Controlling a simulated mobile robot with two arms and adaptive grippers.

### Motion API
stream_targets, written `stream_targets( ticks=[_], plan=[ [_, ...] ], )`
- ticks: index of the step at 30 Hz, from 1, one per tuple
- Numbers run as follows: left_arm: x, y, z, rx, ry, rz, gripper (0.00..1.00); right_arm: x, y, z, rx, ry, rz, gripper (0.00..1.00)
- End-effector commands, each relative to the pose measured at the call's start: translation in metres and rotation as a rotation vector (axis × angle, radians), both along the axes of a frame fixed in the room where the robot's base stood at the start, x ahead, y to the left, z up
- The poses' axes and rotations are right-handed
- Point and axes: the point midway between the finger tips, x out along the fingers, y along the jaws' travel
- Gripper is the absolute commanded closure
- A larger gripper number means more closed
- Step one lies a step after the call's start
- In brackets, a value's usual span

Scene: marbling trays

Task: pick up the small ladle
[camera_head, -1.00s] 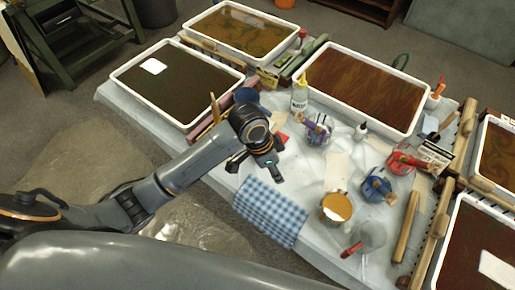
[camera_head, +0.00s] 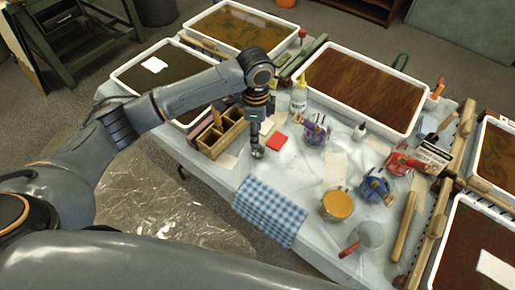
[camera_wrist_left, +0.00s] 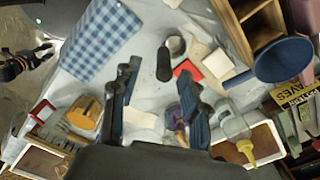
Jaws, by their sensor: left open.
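The small ladle, a grey metal cup (camera_wrist_left: 176,44) with a short black handle (camera_wrist_left: 163,66), lies on the covered table in the left wrist view. Its metal part also shows in the head view (camera_head: 258,152), just below my left gripper (camera_head: 256,132). My left gripper (camera_wrist_left: 158,84) is open and empty, its two fingers spread, with the ladle's handle beyond and between the tips. In the head view the fingers hide part of the ladle. What looks like my right gripper (camera_wrist_left: 40,50) is at the far left of the left wrist view, too small to judge.
A red square (camera_head: 277,144) lies close by on the right. A checked cloth (camera_head: 270,210), a jar of tools (camera_head: 316,132) and an orange-topped cup (camera_head: 338,205) surround the area.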

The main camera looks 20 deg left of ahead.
Motion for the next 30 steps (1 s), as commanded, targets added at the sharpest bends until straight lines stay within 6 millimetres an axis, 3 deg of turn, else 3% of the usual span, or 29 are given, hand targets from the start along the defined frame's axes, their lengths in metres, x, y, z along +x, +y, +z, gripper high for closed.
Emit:
stream_targets(
  ticks=[8,18,26,30],
  plan=[
    [0.0,0.0,-0.024,0.0,0.0,0.0,0.55,0.0,0.0,0.004,0.0,0.0,0.0,0.68],
    [0.004,0.003,-0.068,-0.001,0.0,0.0,0.55,0.0,0.001,0.014,0.001,0.0,-0.001,0.68],
    [0.004,0.003,-0.072,-0.001,-0.002,-0.001,0.55,0.0,0.004,0.014,0.004,0.001,-0.002,0.68],
    [0.004,0.003,-0.072,-0.001,-0.002,-0.001,0.8,0.0,0.004,0.014,0.004,0.001,-0.002,0.68]
  ],
)
